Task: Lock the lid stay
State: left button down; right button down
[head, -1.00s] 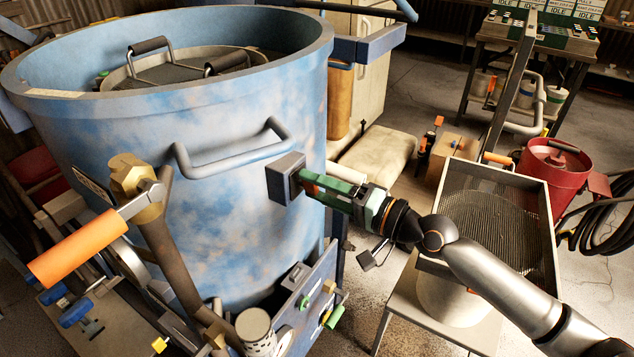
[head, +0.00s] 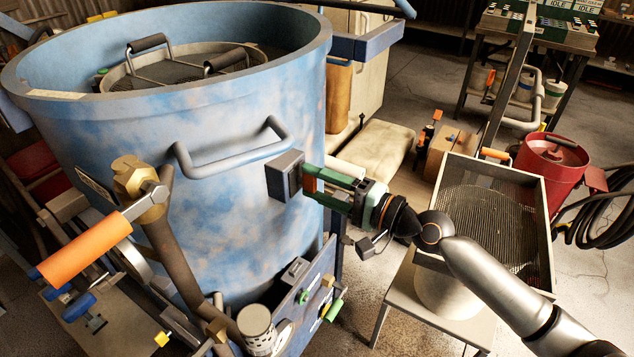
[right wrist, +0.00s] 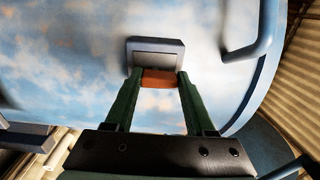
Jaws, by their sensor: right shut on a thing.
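The big blue pot (head: 235,130) has a dark grey block (head: 283,176) on its side, below and right of its bent handle (head: 235,150). A small orange piece (right wrist: 158,78) sits at the face of this block, which also shows in the right wrist view (right wrist: 155,48). My right gripper (head: 309,181) has its green fingers on either side of the orange piece and is shut on it. In the right wrist view the gripper (right wrist: 157,80) points straight at the block. I cannot tell which part is the lid stay. My left gripper is not in view.
A brass valve with an orange handle (head: 85,250) stands at the pot's left front. A mesh-floored tray (head: 490,225) on a stand is below my right forearm. A red bucket (head: 550,170) and a black hose lie further right.

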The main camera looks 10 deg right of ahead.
jog(key=shift+c, duration=1.2)
grip_release()
jog(key=shift+s+d, duration=0.1)
jog(key=shift+s+d+f, duration=0.1)
jog(key=shift+s+d, duration=0.15)
jog(key=b+v, duration=0.6)
jog(key=v, duration=0.5)
jog(key=shift+s+d, duration=0.15)
jog(key=shift+s, duration=0.1)
